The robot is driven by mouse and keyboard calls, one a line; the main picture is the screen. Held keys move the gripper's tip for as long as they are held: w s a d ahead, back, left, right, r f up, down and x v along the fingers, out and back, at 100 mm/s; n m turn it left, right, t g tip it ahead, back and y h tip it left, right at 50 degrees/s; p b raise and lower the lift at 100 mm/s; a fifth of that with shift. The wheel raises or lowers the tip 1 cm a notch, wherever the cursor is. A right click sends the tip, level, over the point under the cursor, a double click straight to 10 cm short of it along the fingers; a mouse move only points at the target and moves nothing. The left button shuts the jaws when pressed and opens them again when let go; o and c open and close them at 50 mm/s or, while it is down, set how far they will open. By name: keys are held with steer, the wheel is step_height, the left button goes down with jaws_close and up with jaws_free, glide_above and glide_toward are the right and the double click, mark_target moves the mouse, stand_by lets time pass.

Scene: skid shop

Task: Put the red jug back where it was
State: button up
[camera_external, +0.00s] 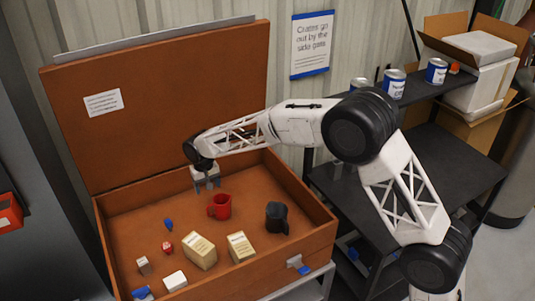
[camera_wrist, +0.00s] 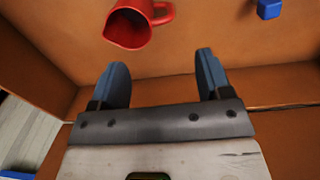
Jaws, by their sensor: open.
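The red jug (camera_external: 220,206) stands on the floor of the open brown chest, towards its back and middle. It also shows at the top of the wrist view (camera_wrist: 138,24), with its handle to the right and its mouth towards me. My gripper (camera_external: 207,185) hangs inside the chest, just behind and left of the jug. In the wrist view my gripper (camera_wrist: 162,80) has its two blue-grey fingers wide apart with nothing between them. The jug lies beyond the fingertips, apart from them.
A dark jug (camera_external: 277,217) stands right of the red one. Two cream boxes (camera_external: 199,252) (camera_external: 240,247), several small blocks and a blue piece (camera_external: 168,225) lie in front. The chest's raised lid (camera_external: 165,95) stands behind. A dark shelf (camera_external: 420,92) with blue-and-white cans is at right.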

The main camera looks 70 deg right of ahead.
steer(key=s+a+r+n+t, duration=0.1)
steer(key=s+a+r+n, duration=0.1)
steer(key=s+a+r, duration=0.85)
steer(key=s+a+r+n+t, duration=0.1)
steer(key=s+a+r+n, duration=0.2)
steer(key=s+a+r, duration=0.75)
steer(key=s+a+f+n, duration=0.1)
steer(key=s+a, duration=0.4)
steer(key=s, duration=0.5)
steer(key=s+a+f+n, duration=0.1)
steer(key=s+a, duration=0.4)
steer(key=s, duration=0.6)
steer(key=s+a+f+n, duration=0.2)
steer(key=s+a, duration=0.3)
steer(key=s, duration=0.6)
steer(key=shift+a+f+t, duration=0.15)
steer(key=shift+f+t, duration=0.25)
steer(key=shift+f, duration=0.45)
